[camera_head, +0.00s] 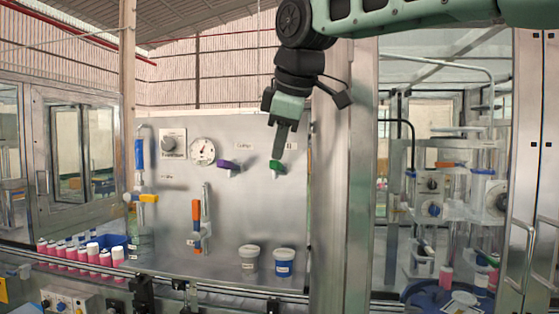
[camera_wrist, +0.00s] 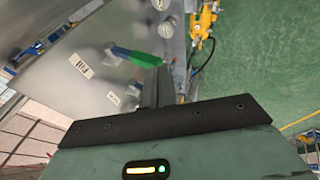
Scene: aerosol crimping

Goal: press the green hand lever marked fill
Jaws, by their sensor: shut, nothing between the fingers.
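The green hand lever (camera_head: 277,168) sticks out from the upright metal panel, right of a purple lever. The label above it is mostly hidden by my gripper, so the marking is unreadable. My gripper (camera_head: 279,153) points down with its fingers shut and empty. Its tips are right at the green lever's top in the head view; I cannot tell if they touch.
The purple lever (camera_head: 229,167) is left of the green one. A dial gauge (camera_head: 203,151) and an orange-handled fitting (camera_head: 197,222) are on the panel (camera_head: 245,210). Pink bottles (camera_head: 93,256) line the left.

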